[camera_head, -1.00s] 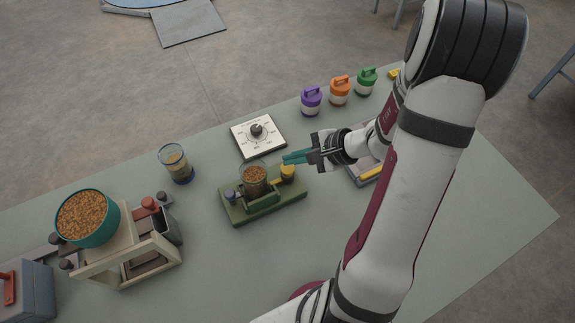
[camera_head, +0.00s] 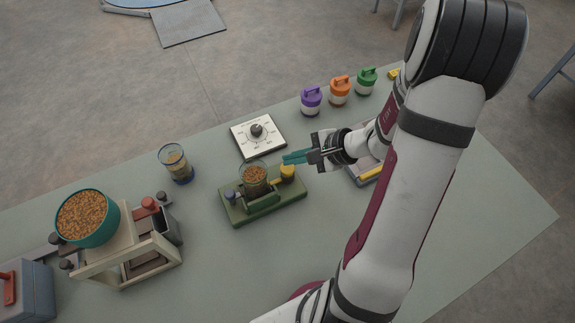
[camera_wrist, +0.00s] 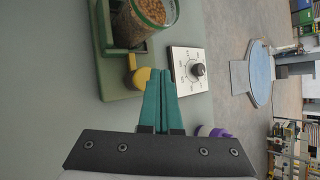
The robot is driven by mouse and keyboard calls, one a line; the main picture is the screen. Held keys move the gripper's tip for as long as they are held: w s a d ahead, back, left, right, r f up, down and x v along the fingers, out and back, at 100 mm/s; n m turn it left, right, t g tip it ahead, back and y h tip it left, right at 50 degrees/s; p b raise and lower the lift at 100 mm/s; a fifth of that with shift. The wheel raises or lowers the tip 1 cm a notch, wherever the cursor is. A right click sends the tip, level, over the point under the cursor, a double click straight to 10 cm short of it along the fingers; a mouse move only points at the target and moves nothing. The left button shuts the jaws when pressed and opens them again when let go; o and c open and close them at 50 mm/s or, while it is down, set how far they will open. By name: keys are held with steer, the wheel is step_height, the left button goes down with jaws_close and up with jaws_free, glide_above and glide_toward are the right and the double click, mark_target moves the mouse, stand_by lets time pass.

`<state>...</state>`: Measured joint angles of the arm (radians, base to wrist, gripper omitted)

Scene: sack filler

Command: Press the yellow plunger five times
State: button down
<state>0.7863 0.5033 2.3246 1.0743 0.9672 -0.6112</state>
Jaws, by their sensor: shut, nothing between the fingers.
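The yellow plunger (camera_head: 288,172) stands at the right end of a green base (camera_head: 236,217) on the table. It also shows in the wrist view (camera_wrist: 139,78), just left of my fingertips. A clear jar of brown grain (camera_head: 254,182) sits on the same base, left of the plunger. My gripper (camera_head: 287,158) has teal fingers, shut and empty, with the tips just above and behind the plunger in the head view. In the wrist view the gripper (camera_wrist: 161,74) overlaps the plunger's edge; I cannot tell whether they touch.
A white dial plate (camera_head: 258,137) lies behind the base. A glass of grain (camera_head: 175,164) stands to the left, and a teal hopper (camera_head: 88,218) on a stand further left. Purple (camera_head: 311,101), orange (camera_head: 340,90) and green (camera_head: 366,81) lidded pots line the back edge. The front table is clear.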

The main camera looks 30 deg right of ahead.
mark_target(292, 169)
stand_by(0.7)
steer(key=shift+f, duration=0.4)
steer(key=shift+f, duration=0.7)
stand_by(0.6)
steer(key=shift+r, duration=1.1)
steer(key=shift+r, duration=2.55)
